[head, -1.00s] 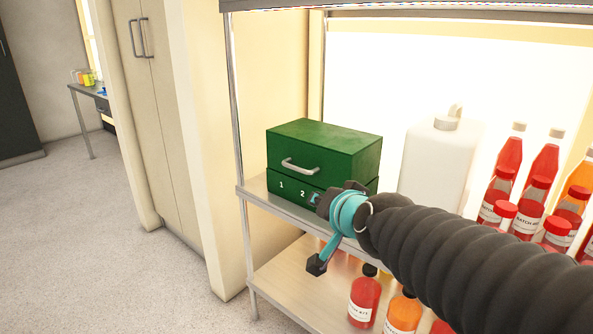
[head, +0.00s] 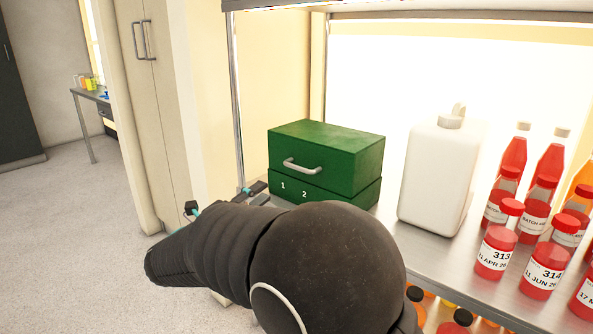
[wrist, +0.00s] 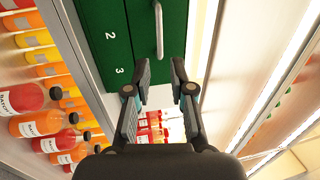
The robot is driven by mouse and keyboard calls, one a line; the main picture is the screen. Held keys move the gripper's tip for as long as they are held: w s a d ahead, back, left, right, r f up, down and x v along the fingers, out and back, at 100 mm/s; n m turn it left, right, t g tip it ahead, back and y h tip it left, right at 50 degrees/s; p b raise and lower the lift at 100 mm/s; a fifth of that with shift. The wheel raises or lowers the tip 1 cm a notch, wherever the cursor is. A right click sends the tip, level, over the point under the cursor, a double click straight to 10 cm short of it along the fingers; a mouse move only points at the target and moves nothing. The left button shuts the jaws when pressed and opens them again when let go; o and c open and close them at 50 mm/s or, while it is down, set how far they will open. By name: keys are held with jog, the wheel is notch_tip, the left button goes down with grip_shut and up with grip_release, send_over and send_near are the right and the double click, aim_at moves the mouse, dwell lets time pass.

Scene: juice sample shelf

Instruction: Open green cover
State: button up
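A green box (head: 347,190) stands on the shelf with its cover shut. The cover (head: 345,150) has a silver handle (head: 301,166) on its front; the digits 1 and 2 show on the part below. My gripper (head: 222,196) is at the front left of the box, mostly behind my arm. In the wrist view my gripper (wrist: 160,75) is open and empty, and the view is turned sideways. The handle (wrist: 158,30) lies ahead, in line with the gap between the fingers, and appears apart from them. The digits 2 and 3 show to its left.
A white jug (head: 440,175) stands right of the box. Several red-capped bottles (head: 497,250) fill the shelf's right side, and more bottles (head: 456,322) are on the lower shelf. A metal post (head: 236,100) rises at the left. The floor (head: 60,220) at left is clear.

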aim_at(297, 167)
jog(key=shift+h, duration=0.3)
jog(key=x, duration=0.9)
jog(key=p+x, duration=0.1)
jog(key=x, duration=0.3)
jog(key=shift+w+d+f, duration=0.1)
jog(key=shift+d+f, duration=0.15)
grip_shut()
